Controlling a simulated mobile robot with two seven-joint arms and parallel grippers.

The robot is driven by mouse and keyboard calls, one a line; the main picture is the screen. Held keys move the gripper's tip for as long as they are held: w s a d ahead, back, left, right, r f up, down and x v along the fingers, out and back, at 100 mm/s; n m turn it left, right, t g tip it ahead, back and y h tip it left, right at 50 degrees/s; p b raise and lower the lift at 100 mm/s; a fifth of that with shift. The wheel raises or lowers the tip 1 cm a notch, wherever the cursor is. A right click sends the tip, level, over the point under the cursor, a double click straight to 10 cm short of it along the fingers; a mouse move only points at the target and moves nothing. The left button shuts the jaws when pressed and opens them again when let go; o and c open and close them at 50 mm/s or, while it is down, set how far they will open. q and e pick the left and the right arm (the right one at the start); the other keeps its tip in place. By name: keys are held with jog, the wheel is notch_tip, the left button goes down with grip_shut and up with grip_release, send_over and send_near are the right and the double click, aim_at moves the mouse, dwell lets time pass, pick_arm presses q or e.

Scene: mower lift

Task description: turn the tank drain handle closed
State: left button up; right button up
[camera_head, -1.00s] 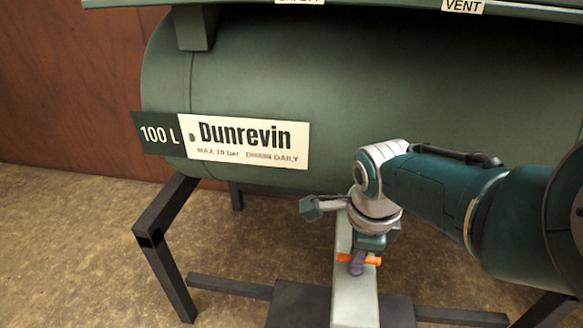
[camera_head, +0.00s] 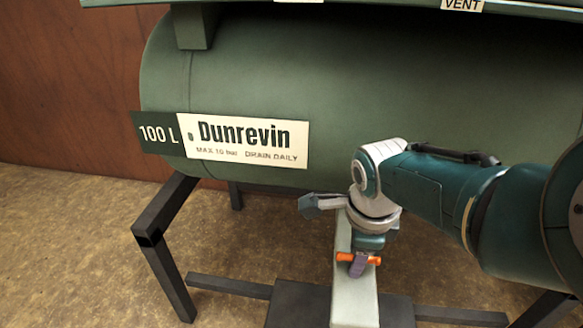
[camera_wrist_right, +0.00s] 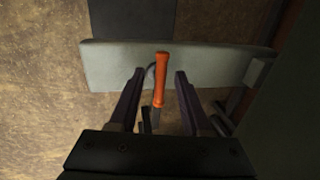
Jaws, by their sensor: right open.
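The orange drain handle (camera_wrist_right: 160,80) lies between the two open fingers of my right gripper (camera_wrist_right: 159,73) in the right wrist view. It runs nearly along the fingers, with a gap on both sides. In the head view the handle (camera_head: 373,260) shows as a short orange bar beside a purple fingertip of my right gripper (camera_head: 357,265), at the pale bar under the tank. The green tank (camera_head: 350,90) lies above. The valve behind the handle is mostly hidden. My left gripper is not in view.
A pale bar (camera_head: 354,305) runs beneath the handle and also shows in the wrist view (camera_wrist_right: 210,62). The tank stands on dark legs (camera_head: 165,270) with low cross bars. A name plate (camera_head: 245,142) is on its front. The floor at left is clear.

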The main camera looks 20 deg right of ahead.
notch_tip(320, 180, up, 10)
jog(key=s+a+p, duration=0.1)
jog(key=p, duration=0.8)
jog(key=shift+s+f, duration=0.15)
jog(key=shift+s, duration=0.2)
